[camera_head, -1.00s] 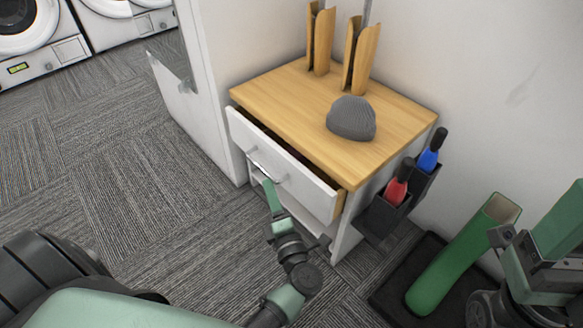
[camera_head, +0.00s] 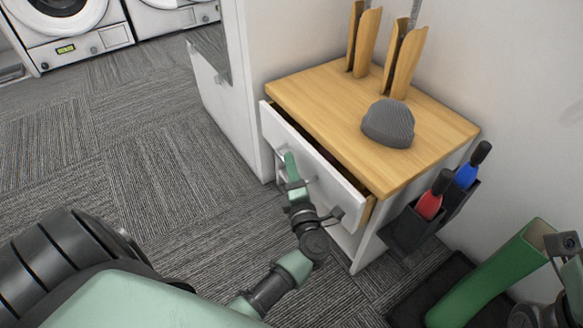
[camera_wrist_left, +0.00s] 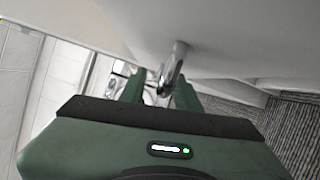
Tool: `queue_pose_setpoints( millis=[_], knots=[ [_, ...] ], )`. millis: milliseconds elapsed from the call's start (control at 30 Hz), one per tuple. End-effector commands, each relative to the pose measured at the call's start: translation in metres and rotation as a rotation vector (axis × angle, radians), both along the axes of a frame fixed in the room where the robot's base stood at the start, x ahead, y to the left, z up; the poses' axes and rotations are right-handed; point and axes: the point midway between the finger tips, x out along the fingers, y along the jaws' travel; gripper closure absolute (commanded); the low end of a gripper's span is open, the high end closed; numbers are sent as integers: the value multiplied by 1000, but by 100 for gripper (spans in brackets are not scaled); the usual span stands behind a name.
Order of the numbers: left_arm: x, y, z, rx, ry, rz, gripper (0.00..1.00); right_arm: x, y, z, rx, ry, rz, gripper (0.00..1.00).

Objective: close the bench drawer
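The bench drawer (camera_head: 306,156) has a white front and stands partly open, with a dark gap behind it under the wooden bench top (camera_head: 345,105). Its bar handle shows in the left wrist view (camera_wrist_left: 172,68), between the fingers. My left gripper (camera_head: 291,166) is at the handle, in front of the drawer face. In the left wrist view its two green fingers are apart on either side of the bar, with a gap visible. My right arm shows only in part at the right edge; its fingers are out of view.
A grey knitted cap (camera_head: 388,124) and wooden holders (camera_head: 402,62) are on the bench. A side caddy (camera_head: 412,228) holds a red bottle (camera_head: 432,199) and a blue one (camera_head: 467,175). A green tube (camera_head: 490,275) leans at lower right. The carpet at left is clear.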

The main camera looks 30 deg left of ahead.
Motion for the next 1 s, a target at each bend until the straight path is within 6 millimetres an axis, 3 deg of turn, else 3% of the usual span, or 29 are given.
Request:
queue_pose_setpoints(
  millis=[33, 100, 1000],
  knots=[
    [0, 0, 0, 0, 0, 0, 81, 0, 0, 0, 0, 0, 0, 21],
    [0, 0, 0, 0, 0, 0, 100, 0, 0, 0, 0, 0, 0, 21],
    [0, -1, -1, -1, 1, 0, 100, 0, 0, -1, 0, 3, 0, 21]
  ],
)
